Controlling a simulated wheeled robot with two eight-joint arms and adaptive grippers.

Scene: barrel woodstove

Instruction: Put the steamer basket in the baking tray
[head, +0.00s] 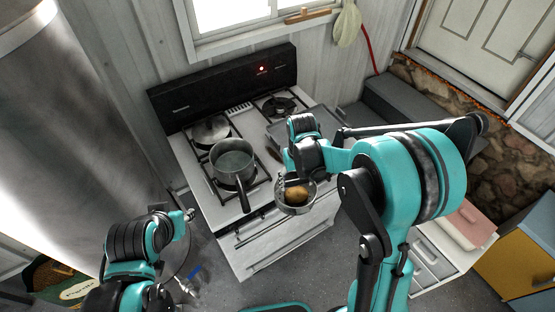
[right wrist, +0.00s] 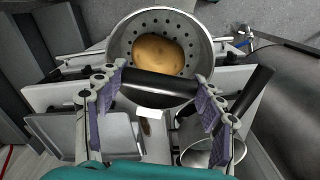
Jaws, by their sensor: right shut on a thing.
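The steamer basket (head: 297,208) is a round metal pan with holes and a dark handle, held just past the stove's front edge. It also shows in the right wrist view (right wrist: 120,42), with a brown potato (right wrist: 160,53) inside. My right gripper (right wrist: 155,100) is shut on its handle. The baking tray (right wrist: 105,133) is a grey rectangular tray on the right of the stove. In the head view it shows partly (head: 322,121), behind my right arm, which hides much of it. My left gripper (head: 187,284) is low at the left, its fingers too small to read.
A saucepan (head: 233,160) stands on the front left burner, its handle pointing toward the front edge. A lidded pan (head: 211,131) sits behind it. The white stove (head: 250,262) has a front rail. A white cabinet with a pink-lidded box (head: 467,225) stands at right.

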